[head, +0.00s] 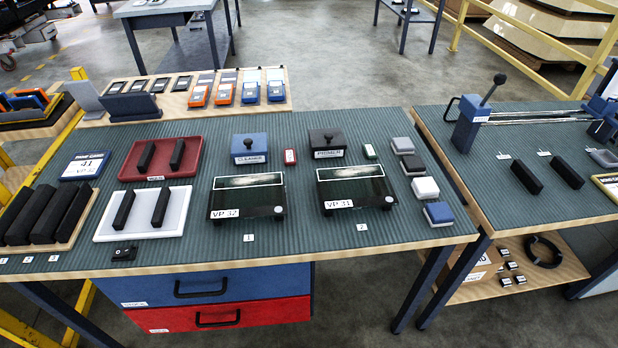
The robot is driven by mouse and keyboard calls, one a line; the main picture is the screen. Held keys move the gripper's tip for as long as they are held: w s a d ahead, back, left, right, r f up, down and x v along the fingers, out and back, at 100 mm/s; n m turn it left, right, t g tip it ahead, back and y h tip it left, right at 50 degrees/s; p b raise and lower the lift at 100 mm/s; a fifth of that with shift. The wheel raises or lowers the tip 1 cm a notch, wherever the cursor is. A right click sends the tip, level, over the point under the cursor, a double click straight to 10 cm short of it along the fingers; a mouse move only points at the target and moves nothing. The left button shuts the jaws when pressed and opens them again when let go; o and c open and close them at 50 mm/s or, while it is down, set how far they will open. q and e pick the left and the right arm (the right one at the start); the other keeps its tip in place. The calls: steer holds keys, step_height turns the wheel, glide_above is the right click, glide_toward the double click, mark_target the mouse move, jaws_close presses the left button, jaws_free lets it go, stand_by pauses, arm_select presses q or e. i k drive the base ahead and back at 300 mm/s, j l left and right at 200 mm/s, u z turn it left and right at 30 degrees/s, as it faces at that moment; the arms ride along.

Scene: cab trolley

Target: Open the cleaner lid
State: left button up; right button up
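The cleaner box (249,150) is a small blue box with a white label reading "CLEANER". It stands toward the back middle of the green-topped table. Its blue lid sits on top, with a dark round knob (248,143), and looks shut. A similar dark box labelled "PRIMER" (327,144) with a knob stands to its right. Neither of my grippers shows in the head view.
Glass plates VP 32 (247,199) and VP 31 (355,190) lie in front of the boxes. Red tray (133,171) and white tray (103,232) hold black blocks at left. A second table (500,205) stands right.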

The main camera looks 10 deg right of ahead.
mark_target(249, 140)
steer(key=l+u, duration=1.15)
